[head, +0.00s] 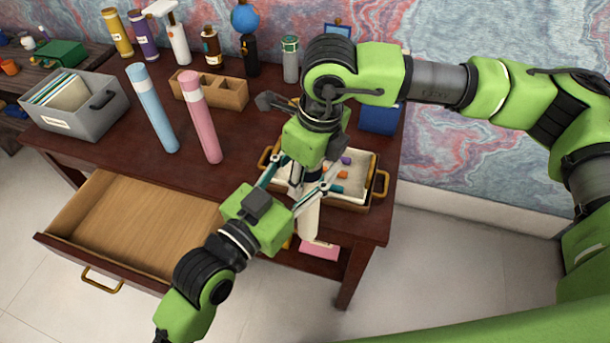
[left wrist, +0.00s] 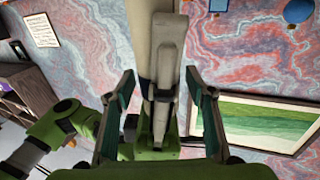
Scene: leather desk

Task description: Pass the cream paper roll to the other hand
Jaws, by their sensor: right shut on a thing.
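The cream paper roll (head: 308,218) hangs roughly upright in the head view, over the front edge of the desk; its upper part is hidden by the grippers. My right gripper (head: 300,178) is shut on it from above. My left gripper (head: 309,171) reaches up from the lower left, its fingers open and spread on both sides of the roll. In the left wrist view the roll (left wrist: 139,35) runs down between the two teal-padded left fingers (left wrist: 160,85), with a grey finger of my right gripper in front of it.
A tray (head: 362,203) with small coloured pieces lies behind the grippers. An open drawer (head: 135,225) juts out in front.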

